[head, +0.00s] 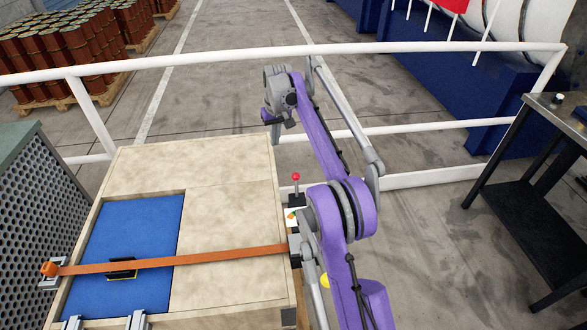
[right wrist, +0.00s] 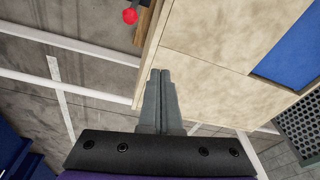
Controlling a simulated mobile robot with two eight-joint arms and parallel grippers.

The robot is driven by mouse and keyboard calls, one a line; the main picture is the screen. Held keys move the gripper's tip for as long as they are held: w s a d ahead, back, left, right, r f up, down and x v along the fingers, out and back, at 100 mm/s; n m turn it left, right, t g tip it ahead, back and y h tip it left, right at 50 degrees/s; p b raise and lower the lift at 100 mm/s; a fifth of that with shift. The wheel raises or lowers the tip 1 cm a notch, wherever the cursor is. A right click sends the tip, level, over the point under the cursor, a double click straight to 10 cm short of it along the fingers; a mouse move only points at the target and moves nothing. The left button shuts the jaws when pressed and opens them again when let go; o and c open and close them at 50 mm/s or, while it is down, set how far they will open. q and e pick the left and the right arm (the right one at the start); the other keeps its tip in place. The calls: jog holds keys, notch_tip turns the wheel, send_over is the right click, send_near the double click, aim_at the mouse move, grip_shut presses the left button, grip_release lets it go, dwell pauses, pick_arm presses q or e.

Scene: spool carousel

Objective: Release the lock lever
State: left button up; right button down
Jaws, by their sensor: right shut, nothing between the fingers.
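A small upright lever with a red ball knob (head: 295,177) stands on a dark base at the right side of the pale wooden crate (head: 190,160). Its red knob (right wrist: 130,15) also shows at the top left of the right wrist view. My right gripper (head: 274,120) is beyond the crate's far right corner in the head view, farther off than the lever and apart from it. In the right wrist view its fingers (right wrist: 161,76) are shut together and empty, with the crate's edge behind them. My left gripper is not in view.
An orange strap (head: 200,257) crosses the crate and its blue panel (head: 125,225). A white railing (head: 200,60) runs behind. A perforated cabinet (head: 45,215) stands left and a dark bench (head: 520,210) right.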

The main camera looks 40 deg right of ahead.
aim_at(296, 186)
jog(key=d+f, duration=0.6)
jog(key=d, duration=0.1)
jog(key=shift+w+m+g, duration=0.3)
jog(key=shift+w, duration=0.05)
jog(key=shift+d, duration=0.1)
notch_tip(296, 186, down, 9)
jog(key=s+a+b, duration=0.1)
jog(key=s+b, duration=0.1)
jog(key=b, duration=0.2)
jog(key=shift+s+a+b, duration=0.15)
jog(key=shift+s+b, duration=0.2)
jog(key=shift+s+a+r+b, duration=0.1)
jog(key=shift+s+b, duration=0.05)
jog(key=shift+b, duration=0.15)
jog(key=shift+s+a+r+t, duration=0.1)
jog(key=shift+s+r+t, duration=0.05)
jog(key=shift+t, duration=0.25)
